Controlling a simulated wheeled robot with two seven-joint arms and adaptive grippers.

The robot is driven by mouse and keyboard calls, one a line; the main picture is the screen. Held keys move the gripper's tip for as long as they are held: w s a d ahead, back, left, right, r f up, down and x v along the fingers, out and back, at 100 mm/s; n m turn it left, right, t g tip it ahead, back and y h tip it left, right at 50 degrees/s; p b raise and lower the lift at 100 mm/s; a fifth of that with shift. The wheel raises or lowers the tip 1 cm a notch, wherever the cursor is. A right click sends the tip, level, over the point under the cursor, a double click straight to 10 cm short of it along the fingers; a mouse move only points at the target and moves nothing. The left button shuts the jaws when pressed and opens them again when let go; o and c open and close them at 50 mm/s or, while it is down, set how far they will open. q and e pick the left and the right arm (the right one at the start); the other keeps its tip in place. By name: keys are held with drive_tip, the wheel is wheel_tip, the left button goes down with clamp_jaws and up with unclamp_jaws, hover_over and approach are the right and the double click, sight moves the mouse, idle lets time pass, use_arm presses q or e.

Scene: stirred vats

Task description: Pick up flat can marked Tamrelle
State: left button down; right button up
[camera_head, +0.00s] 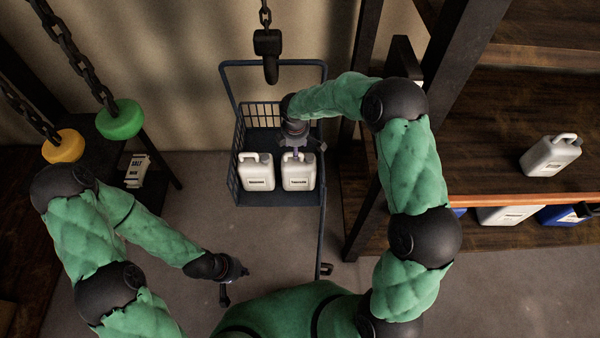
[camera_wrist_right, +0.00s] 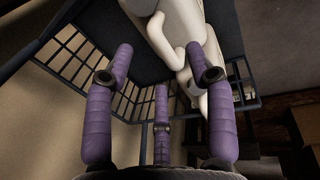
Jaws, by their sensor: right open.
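Two white flat cans with handles and small labels stand side by side in a dark wire basket (camera_head: 324,185), a left can (camera_head: 256,176) and a right can (camera_head: 299,177). The right one's label seems to read Tamrelle, but the print is small. My right gripper (camera_head: 297,152) is over the top of the right can. In the right wrist view its purple fingers (camera_wrist_right: 160,66) are spread open, with a white can (camera_wrist_right: 200,22) and its handle close to the right finger. I cannot tell whether they touch. My left gripper (camera_head: 226,292) hangs low over the floor, away from the basket; its finger opening is unclear.
A dark hook (camera_head: 268,62) hangs on a chain above the basket. Another white can (camera_head: 551,154) stands on the wooden shelf at right, with more containers below. Green (camera_head: 120,120) and yellow (camera_head: 62,146) discs hang on chains at left. Floor between is clear.

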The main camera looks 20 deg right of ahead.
sight(299, 169)
drive_tip(key=f, duration=0.2)
drive_tip(key=w+f+b, duration=0.1)
drive_tip(key=f, duration=0.2)
drive_tip(key=shift+w+d+f+b, duration=0.15)
drive_tip(key=shift+f+b, duration=0.15)
drive_tip(key=shift+r, duration=0.1)
clamp_jaws()
